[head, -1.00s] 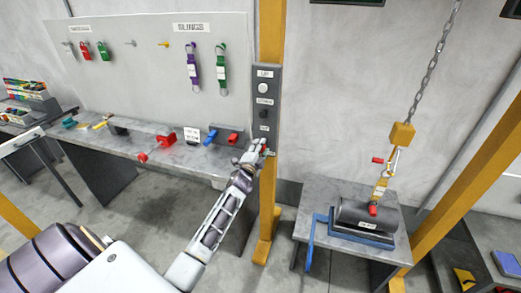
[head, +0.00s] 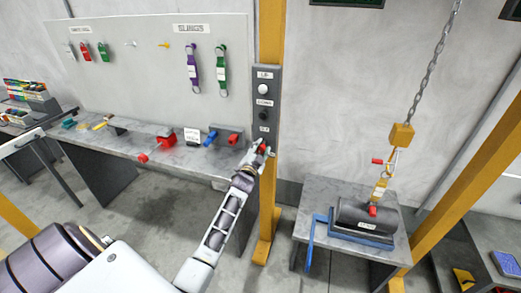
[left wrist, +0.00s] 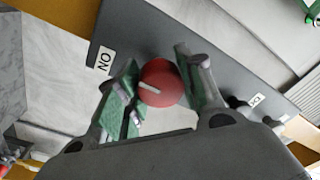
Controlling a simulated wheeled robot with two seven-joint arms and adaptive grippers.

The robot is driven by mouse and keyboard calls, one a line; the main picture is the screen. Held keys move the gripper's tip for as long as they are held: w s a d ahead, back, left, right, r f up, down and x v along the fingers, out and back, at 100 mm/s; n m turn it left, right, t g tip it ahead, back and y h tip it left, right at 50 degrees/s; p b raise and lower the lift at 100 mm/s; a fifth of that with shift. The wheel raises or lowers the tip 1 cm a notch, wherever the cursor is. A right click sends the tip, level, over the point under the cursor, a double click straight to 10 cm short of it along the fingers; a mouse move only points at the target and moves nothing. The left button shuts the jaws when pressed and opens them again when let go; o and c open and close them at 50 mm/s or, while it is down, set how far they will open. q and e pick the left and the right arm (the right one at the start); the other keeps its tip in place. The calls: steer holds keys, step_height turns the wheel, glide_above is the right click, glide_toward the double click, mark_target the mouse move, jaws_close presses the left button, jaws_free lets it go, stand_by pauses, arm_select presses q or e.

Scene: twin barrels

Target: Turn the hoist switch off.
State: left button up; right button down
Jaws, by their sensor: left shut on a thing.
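The hoist switch is a red round knob (left wrist: 160,83) low on the dark grey control box (head: 265,83); it also shows in the head view (head: 262,149). A short white mark on the knob points left in the left wrist view, on the side of the ON label (left wrist: 104,61) and a little below it. My left gripper (left wrist: 160,85) is shut on the knob, with one finger on either side. It also shows at the box's lower end in the head view (head: 258,152). My right gripper is not in view.
Above the knob are a white button (head: 264,89) and a black button (head: 264,115). The box is on a yellow post (head: 268,220). A workbench (head: 170,155) stands left. At right, a chain hoist (head: 402,135) hangs over a table (head: 315,217) with a dark cylinder (head: 362,215).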

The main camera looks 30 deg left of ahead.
arm_select(q)
steer(key=shift+f, duration=0.1)
steer(key=o, duration=1)
steer(key=shift+o, duration=0.2)
steer(key=shift+s, duration=0.2)
steer(key=v, duration=1.1)
steer(key=shift+s, duration=0.3)
steer(key=shift+d, duration=0.1)
steer(key=shift+n, duration=0.4)
